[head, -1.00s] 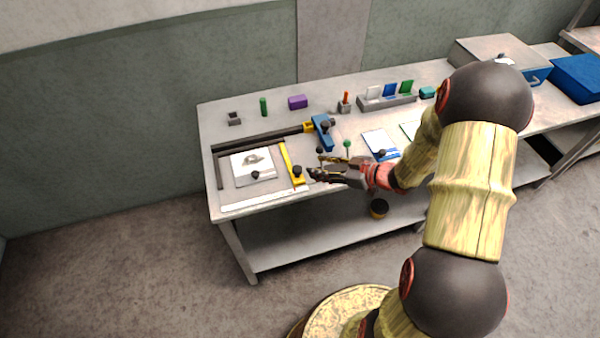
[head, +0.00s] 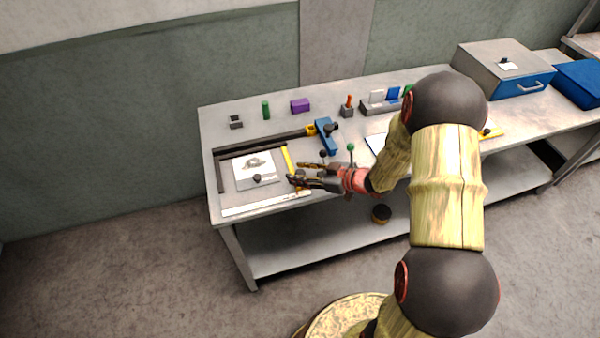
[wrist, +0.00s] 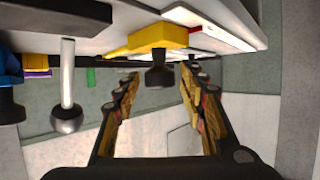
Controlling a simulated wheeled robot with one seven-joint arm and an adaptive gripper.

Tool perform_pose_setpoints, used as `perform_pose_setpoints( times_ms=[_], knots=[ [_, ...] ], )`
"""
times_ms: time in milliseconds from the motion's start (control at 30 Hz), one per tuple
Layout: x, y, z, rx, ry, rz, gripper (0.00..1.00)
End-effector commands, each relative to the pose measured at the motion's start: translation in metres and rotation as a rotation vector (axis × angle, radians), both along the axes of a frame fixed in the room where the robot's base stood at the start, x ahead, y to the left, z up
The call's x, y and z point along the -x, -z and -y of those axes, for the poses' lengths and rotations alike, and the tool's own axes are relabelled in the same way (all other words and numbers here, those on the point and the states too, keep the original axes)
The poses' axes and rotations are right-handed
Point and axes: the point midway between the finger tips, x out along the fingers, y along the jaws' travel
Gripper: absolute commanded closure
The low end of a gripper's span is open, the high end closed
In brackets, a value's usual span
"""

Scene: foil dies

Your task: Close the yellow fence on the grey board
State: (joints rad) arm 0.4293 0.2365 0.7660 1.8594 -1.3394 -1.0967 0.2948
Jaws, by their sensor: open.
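The yellow fence (head: 288,158) is a narrow bar standing across the right side of the grey board (head: 231,196) in the head view. My gripper's hand covers its near end there. In the wrist view the yellow fence (wrist: 150,40) shows close up with a black knob (wrist: 158,78) sticking out of it. My gripper (wrist: 156,88) is open, with one finger on each side of the knob; I cannot tell whether either touches it. In the head view my gripper (head: 294,180) reaches in from the right, its fingertips at the fence.
A printed sheet (head: 262,164) with a black knob (head: 257,179) lies on the board, left of the fence. Dark rails edge the board's left and back. A blue clamp-like piece (head: 325,138) stands behind my gripper, and a green-topped pin (head: 351,147) beside my wrist.

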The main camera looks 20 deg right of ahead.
Motion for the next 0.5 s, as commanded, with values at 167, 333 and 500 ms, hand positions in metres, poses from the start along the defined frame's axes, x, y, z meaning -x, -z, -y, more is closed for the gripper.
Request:
perform_pose_setpoints(
  times_ms=[167,333,500],
  knots=[
    [0.0002,-0.0001,0.0002,0.0,0.0,0.0,0.63],
    [0.0003,-0.0001,0.0003,0.0,0.0,0.0,0.73],
    [0.0004,-0.0001,0.0004,0.0,0.0,0.0,0.83]
  ],
)
